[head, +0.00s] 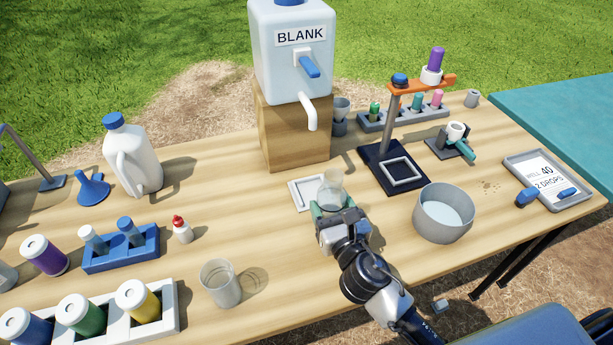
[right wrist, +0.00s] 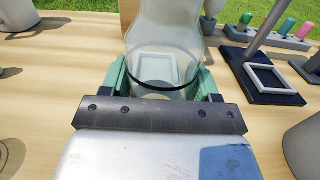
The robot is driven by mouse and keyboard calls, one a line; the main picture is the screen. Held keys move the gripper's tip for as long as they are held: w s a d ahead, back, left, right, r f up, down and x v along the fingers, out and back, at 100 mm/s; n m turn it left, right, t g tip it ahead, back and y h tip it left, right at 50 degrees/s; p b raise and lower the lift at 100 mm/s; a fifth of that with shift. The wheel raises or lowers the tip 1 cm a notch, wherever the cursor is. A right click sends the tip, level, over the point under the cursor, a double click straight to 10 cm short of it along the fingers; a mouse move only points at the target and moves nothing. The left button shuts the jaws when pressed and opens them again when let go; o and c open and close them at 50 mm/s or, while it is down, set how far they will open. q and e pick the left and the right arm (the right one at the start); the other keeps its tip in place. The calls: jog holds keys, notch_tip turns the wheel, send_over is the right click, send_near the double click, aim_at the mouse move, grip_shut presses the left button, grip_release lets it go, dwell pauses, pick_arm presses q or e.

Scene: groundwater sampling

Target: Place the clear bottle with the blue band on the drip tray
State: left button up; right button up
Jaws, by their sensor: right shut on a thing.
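A clear bottle (head: 331,186) is upright between the fingers of my right gripper (head: 333,204), which is shut on it. In the right wrist view the bottle (right wrist: 160,103) has a dark band around it and the green fingers are on both sides. The white square drip tray (head: 296,196) lies on the table in front of the wooden block, below the spout. The bottle overlaps the tray's right part in the head view; whether it touches the tray I cannot tell. In the right wrist view the tray shows through the bottle. My left gripper is out of view.
The BLANK water container (head: 290,70) stands on a wooden block (head: 298,140) with its spout (head: 310,112) hanging over the tray area. A grey bowl (head: 443,213) and a dark stand (head: 394,168) are to the right. A clear beaker (head: 220,283) stands front left.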

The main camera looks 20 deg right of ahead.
jog(key=w, duration=0.7)
jog(key=shift+w+a, duration=0.2)
jog(key=shift+w, duration=0.15)
jog(key=w, duration=0.3)
jog(key=shift+w, duration=0.3)
jog(key=shift+w+a+f+b, duration=0.1)
jog(key=shift+w+f+b, duration=0.1)
jog(key=shift+f+b, duration=0.35)
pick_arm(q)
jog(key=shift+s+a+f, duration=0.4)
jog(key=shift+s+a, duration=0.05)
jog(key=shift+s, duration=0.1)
pick_arm(e)
jog(key=shift+f, duration=0.2)
jog(key=shift+f, duration=0.1)
jog(key=o, duration=1)
jog(key=shift+c, duration=0.2)
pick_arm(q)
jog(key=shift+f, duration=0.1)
